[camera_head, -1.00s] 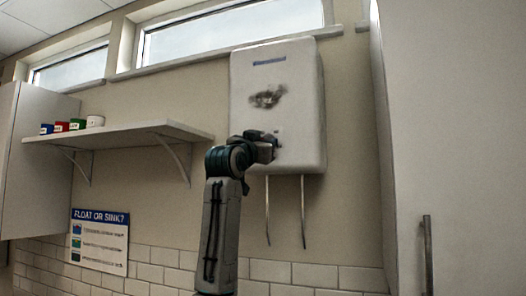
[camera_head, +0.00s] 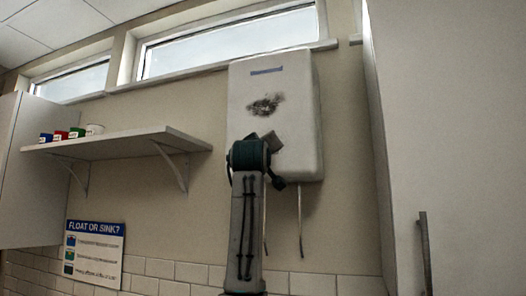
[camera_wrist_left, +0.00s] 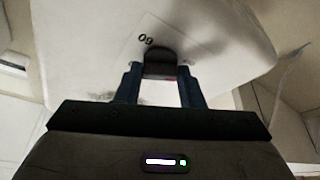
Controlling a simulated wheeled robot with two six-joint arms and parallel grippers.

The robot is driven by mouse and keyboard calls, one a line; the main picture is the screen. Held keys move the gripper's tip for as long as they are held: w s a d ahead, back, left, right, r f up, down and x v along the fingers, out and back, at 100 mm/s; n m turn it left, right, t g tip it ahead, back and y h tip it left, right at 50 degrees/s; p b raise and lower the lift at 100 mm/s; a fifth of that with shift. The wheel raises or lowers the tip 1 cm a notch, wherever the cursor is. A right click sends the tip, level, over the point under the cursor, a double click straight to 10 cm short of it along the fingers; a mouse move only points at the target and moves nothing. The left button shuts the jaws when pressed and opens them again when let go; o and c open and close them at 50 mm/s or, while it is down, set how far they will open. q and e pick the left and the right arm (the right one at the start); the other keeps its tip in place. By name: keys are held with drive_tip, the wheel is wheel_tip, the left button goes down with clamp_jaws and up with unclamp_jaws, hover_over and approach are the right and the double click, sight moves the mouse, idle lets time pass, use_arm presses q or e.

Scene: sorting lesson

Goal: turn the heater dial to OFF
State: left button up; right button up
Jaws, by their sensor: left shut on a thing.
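The white wall heater (camera_head: 300,105) hangs below the window, with a blue strip near its top and a dark smudge on its front. My left arm reaches up to its lower front and hides the dial in the head view. In the left wrist view, the dark dial (camera_wrist_left: 160,62) sits on a white plate with the number 60 beside it. My left gripper (camera_wrist_left: 161,76) is shut on the dial, one finger on each side. The dial's pointer and any OFF mark cannot be made out. My right gripper is not in view.
A shelf (camera_head: 120,142) with several small coloured cups and a white one is on the wall to the left. A FLOAT OR SINK poster (camera_head: 95,252) hangs below it. Two pipes run down under the heater. A tall white cabinet (camera_head: 450,130) stands at the right.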

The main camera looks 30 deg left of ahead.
use_arm(q)
drive_tip(key=shift+f, duration=0.1)
idle(0.5)
drive_tip(key=o, duration=1)
drive_tip(key=b+v, duration=0.6)
drive_tip(key=v, duration=0.4)
drive_tip(key=shift+s+d, duration=0.25)
drive_tip(key=shift+s, duration=0.15)
